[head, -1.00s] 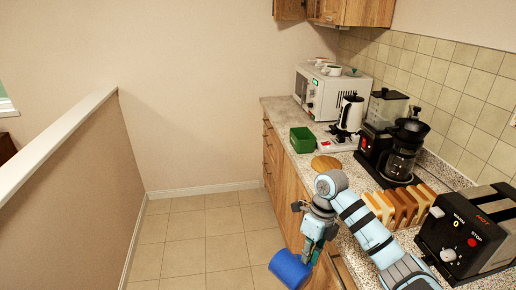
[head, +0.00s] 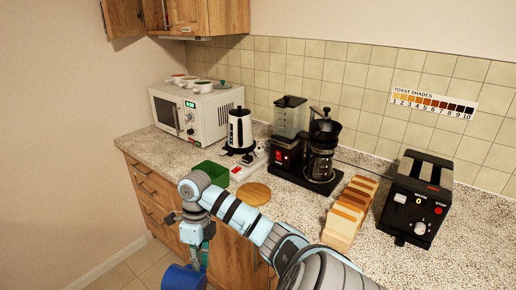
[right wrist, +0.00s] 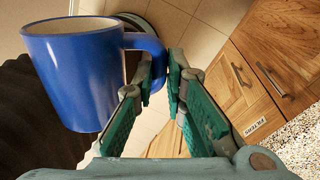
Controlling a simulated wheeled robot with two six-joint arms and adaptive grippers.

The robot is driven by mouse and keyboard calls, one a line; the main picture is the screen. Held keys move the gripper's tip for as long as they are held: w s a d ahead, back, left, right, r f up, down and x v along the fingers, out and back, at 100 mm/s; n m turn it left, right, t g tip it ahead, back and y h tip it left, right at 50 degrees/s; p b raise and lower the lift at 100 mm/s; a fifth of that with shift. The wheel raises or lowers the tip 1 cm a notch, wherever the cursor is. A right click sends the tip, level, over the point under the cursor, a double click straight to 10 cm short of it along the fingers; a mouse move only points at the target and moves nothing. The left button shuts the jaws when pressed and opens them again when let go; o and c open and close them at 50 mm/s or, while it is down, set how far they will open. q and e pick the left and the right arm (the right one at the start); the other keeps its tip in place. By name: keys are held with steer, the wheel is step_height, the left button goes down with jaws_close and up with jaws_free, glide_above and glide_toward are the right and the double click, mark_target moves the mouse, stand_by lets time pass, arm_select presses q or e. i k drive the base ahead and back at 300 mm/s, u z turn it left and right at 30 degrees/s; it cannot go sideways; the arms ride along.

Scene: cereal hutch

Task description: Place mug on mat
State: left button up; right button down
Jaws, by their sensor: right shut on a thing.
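A blue mug (head: 183,278) hangs low in front of the counter's drawers in the head view, cut by the bottom edge. In the right wrist view the mug (right wrist: 75,75) is large, with its open rim up and its handle (right wrist: 150,48) toward the fingers. My right gripper (head: 198,261) is shut on the mug's handle; its fingers (right wrist: 164,75) show on both sides of it. A round tan mat (head: 254,193) lies bare on the counter, above and to the right of the gripper. My left gripper is not in view.
A green open box (head: 210,173) stands left of the mat. A power strip (head: 246,165), kettle (head: 239,130) and coffee maker (head: 321,150) stand behind it. Bread slices (head: 350,212) and a toaster (head: 418,200) are at right. Cups sit on the microwave (head: 198,112). Drawer fronts (head: 150,190) face the mug.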

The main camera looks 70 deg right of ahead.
mark_target(259, 192)
steer(key=z, duration=0.85)
steer(key=i, duration=1)
steer(key=z, duration=0.95)
